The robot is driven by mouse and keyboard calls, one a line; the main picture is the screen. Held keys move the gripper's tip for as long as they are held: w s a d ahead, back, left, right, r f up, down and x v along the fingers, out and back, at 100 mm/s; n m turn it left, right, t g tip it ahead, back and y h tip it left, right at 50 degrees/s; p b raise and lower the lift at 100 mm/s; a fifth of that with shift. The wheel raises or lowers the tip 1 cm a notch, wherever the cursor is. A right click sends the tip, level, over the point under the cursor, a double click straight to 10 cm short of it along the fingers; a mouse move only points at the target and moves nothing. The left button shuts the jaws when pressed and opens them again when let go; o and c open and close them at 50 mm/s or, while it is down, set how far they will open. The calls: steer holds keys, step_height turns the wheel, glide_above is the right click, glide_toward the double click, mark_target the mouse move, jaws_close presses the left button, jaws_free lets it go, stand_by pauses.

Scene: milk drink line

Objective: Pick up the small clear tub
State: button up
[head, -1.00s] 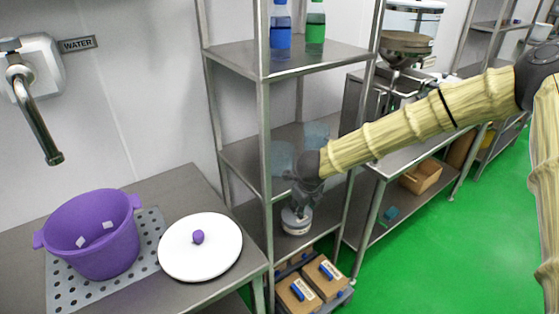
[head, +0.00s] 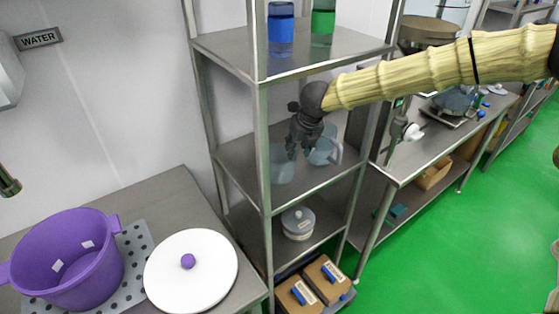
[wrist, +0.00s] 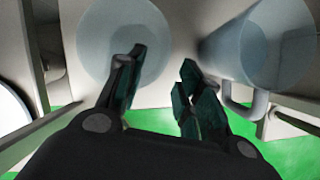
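The small clear tub (head: 281,166) stands on the middle shelf, partly behind the front post in the head view. It also shows in the wrist view (wrist: 95,45) as a round pale-blue shape at upper left. My gripper (head: 300,150) points down over that shelf, between the tub and a clear jug with a handle (head: 322,151). In the wrist view, my gripper (wrist: 160,88) has its fingers apart with nothing held between them. The left finger overlaps the tub's near side; I cannot tell whether it touches or is inside the rim.
The clear jug (wrist: 262,45) is close to the right finger. The upper shelf (head: 290,62) holds blue and green bottles above my gripper. A lidded container (head: 298,222) stands on the shelf below. Metal posts (head: 262,190) frame the shelves. A purple pot (head: 65,260) is at left.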

steer(key=shift+p+x, duration=0.9)
steer(key=shift+x, duration=2.65)
jaws_close()
